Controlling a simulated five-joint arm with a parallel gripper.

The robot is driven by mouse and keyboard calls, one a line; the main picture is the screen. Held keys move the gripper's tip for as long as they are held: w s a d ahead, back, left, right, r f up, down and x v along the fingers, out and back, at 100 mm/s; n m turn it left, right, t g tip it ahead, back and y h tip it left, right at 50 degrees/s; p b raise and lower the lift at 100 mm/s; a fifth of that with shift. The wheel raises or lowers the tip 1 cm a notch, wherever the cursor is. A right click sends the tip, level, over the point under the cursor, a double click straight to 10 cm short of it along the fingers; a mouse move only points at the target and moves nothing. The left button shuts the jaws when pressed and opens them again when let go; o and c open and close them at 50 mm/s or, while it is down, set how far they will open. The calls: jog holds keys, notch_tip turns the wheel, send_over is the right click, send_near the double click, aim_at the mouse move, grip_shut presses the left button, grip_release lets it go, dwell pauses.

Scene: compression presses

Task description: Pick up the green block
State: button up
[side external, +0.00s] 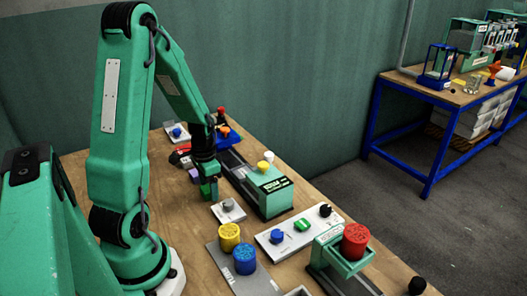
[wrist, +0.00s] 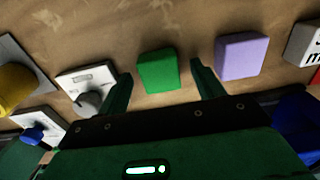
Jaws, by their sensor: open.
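The green block (wrist: 158,71) lies on the wooden table in the wrist view, between and slightly beyond the tips of my gripper's fingers. My gripper (wrist: 161,70) is open, with a finger on each side of the block and a gap to each. In the side external view, my gripper (side external: 208,190) points down, low over the table. Green shows at its tips there, and I cannot tell block from fingers.
A green press (side external: 262,192) stands just right of my gripper. A grey knob on a white plate (side external: 228,205) is in front. A white button panel (side external: 300,232), yellow cylinder (side external: 229,238), blue cylinder (side external: 245,260) and red cylinder (side external: 355,241) stand nearer the camera.

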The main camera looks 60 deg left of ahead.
jog(key=c, duration=1)
jog(key=shift+c, duration=0.2)
jog(key=shift+r, duration=0.15)
jog(key=shift+r, duration=0.7)
notch_tip(320, 180, up, 3)
jog(key=shift+f, duration=0.15)
jog(key=w+d+r, duration=0.1)
jog(key=d+r, duration=0.5)
jog(key=d, duration=0.5)
jog(key=shift+w+d+r, duration=0.25)
jog(key=shift+w+r, duration=0.1)
jog(key=shift+w, duration=0.05)
jog(key=shift+r, duration=0.15)
